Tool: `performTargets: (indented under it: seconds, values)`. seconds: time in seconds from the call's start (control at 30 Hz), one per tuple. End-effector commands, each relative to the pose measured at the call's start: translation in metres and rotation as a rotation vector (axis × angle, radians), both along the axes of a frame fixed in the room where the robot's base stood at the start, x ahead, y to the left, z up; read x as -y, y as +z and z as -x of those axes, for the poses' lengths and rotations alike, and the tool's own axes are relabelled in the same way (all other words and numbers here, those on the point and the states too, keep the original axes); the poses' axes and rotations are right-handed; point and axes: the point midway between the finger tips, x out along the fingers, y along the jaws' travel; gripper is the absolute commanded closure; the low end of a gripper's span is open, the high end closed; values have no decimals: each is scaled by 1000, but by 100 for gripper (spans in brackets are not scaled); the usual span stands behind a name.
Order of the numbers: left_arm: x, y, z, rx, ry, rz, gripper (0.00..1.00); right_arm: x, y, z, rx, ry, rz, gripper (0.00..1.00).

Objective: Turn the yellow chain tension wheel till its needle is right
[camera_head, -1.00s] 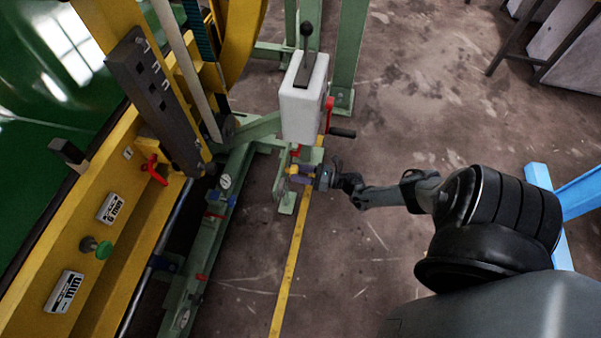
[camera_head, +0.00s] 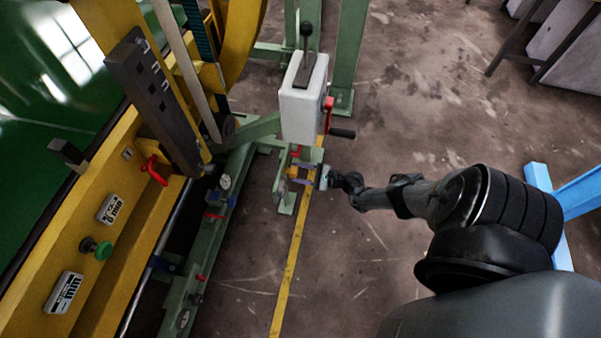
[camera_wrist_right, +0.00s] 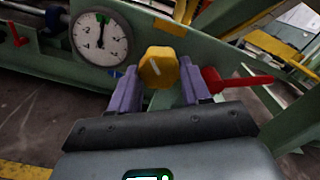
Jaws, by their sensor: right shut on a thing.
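The yellow chain tension wheel (camera_wrist_right: 158,66) sits between the two purple fingers of my right gripper in the right wrist view. A pale line marks its face. My right gripper (camera_head: 301,174) is shut on it, low beside the green frame in the head view; there only a small bit of the wheel (camera_head: 292,171) shows. A round white dial (camera_wrist_right: 102,38) is left of the wheel in the right wrist view. Its dark needle points nearly straight up, with a green mark near its middle. My left gripper is not in view.
A red lever (camera_wrist_right: 237,80) is close to the right finger in the right wrist view. A white box (camera_head: 303,100) with a black-knobbed lever stands above my right gripper in the head view. The yellow machine (camera_head: 110,225) fills the left. Open floor lies right.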

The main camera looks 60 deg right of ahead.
Motion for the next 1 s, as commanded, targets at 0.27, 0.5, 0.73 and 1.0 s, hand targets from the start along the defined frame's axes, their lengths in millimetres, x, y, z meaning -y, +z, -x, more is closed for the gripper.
performTargets:
  seconds: [0.27,0.5,0.73,1.0]
  values:
    - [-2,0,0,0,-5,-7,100,0,0,0,17,0,62,83]
    - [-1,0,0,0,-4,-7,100,0,0,0,19,0,68,83]
    - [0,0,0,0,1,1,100,0,0,0,19,0,67,47]
    - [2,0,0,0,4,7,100,0,0,0,17,0,67,27]
